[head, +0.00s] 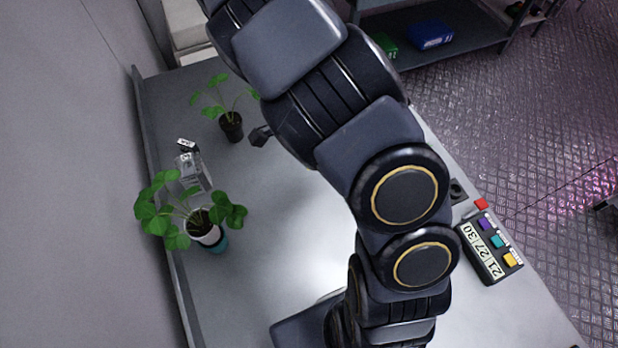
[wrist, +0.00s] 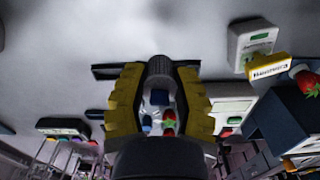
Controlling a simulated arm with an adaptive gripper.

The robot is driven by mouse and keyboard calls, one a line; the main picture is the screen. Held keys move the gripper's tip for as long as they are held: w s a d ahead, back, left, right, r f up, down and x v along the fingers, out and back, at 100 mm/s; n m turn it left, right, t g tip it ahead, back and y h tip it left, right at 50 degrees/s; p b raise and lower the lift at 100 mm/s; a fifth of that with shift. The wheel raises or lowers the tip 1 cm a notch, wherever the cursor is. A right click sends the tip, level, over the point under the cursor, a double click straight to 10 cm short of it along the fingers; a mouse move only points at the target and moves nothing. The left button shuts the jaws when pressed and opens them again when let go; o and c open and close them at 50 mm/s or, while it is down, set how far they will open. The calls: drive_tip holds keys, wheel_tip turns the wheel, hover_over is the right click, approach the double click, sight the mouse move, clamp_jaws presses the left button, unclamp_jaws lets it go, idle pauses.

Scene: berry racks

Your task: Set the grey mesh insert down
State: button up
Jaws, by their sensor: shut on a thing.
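In the wrist view my gripper (wrist: 160,92) has its two yellow ribbed fingers around a dark grey piece (wrist: 160,68) with a ribbed, rounded top. This piece looks like the grey mesh insert, but it is dark and its mesh cannot be made out. Small blue and red items show in the gap between the fingers below it; whether they are inside the insert or beyond it, I cannot tell. In the head view my arm hides the gripper and the insert, and I cannot tell how far the insert is from the worktop.
A timer (head: 488,250) stands at the right edge. A dark blue bin (wrist: 285,118) is right in the wrist view.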

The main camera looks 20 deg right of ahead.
sight(309, 182)
drive_tip(key=shift+f, duration=4.5)
drive_tip(key=shift+f, duration=0.15)
drive_tip(key=o, duration=0.7)
drive_tip(key=shift+c, duration=0.2)
